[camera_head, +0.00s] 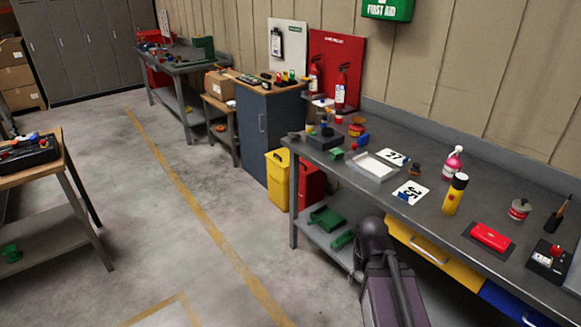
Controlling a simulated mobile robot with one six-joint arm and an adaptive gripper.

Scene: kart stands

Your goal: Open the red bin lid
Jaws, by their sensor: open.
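The red bin (312,182) stands on the floor beneath the left end of the grey workbench, to the right of the yellow bin (279,182). The workbench and its front leg hide part of it. Its lid is mostly hidden under the bench top, and I cannot tell how the lid stands. Part of my own dark arm shows at the bottom, right of the middle, in front of the bench.
The grey workbench (428,215) carries a spray can (455,194), a pink bottle (453,164) and number plates. Green parts (326,218) lie on its lower shelf. A blue-grey cabinet (262,135) stands behind the bins. The floor left of the bench is clear.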

